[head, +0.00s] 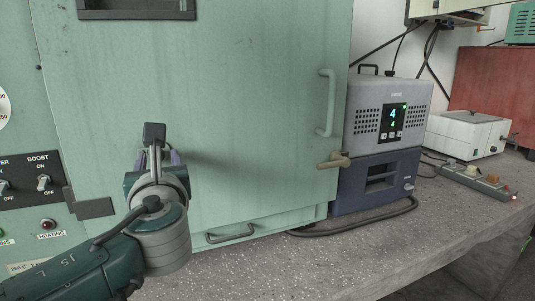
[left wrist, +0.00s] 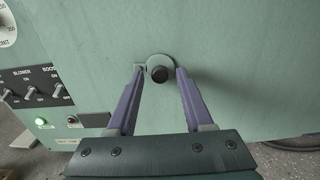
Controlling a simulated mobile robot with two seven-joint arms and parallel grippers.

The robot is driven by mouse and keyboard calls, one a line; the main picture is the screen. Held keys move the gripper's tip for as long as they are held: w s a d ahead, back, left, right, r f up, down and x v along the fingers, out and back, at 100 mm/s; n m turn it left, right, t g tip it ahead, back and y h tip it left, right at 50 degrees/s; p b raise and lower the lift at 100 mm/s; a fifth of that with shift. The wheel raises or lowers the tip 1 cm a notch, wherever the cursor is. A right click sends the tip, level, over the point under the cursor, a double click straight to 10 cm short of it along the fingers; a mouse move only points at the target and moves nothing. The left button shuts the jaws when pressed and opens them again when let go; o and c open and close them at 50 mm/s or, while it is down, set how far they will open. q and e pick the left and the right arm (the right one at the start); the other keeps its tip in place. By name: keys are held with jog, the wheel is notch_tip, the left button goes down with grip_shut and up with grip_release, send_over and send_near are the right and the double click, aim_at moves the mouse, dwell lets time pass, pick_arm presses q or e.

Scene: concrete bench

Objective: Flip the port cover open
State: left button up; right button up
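The port cover (left wrist: 158,61) is a small round grey-green disc on the green cabinet door, with a black knob or hole (left wrist: 159,74) at its lower part. A small pale tab shows at its left edge. My left gripper (left wrist: 160,70) is open, its two purple fingers pointing at the door on either side of the cover. Whether a fingertip touches the cover, I cannot tell. In the head view my left gripper (head: 160,154) is in front of the door, and my wrist hides the cover. My right gripper is in neither view.
The green cabinet door (head: 240,100) fills the middle, with a long handle (head: 326,103) and a tan latch (head: 333,161) at its right. A switch panel (head: 28,180) lies left. A grey-blue instrument (head: 385,115) stands right on the concrete bench (head: 300,262).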

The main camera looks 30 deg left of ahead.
pick_arm(q)
grip_shut()
dwell(0.3)
jog(key=n, duration=0.1)
jog(key=r+n, duration=0.1)
jog(key=n, duration=0.1)
jog(key=shift+n, duration=0.3)
jog(key=shift+o, duration=0.8)
grip_release()
jog(key=shift+d, duration=0.1)
jog(key=v, duration=1)
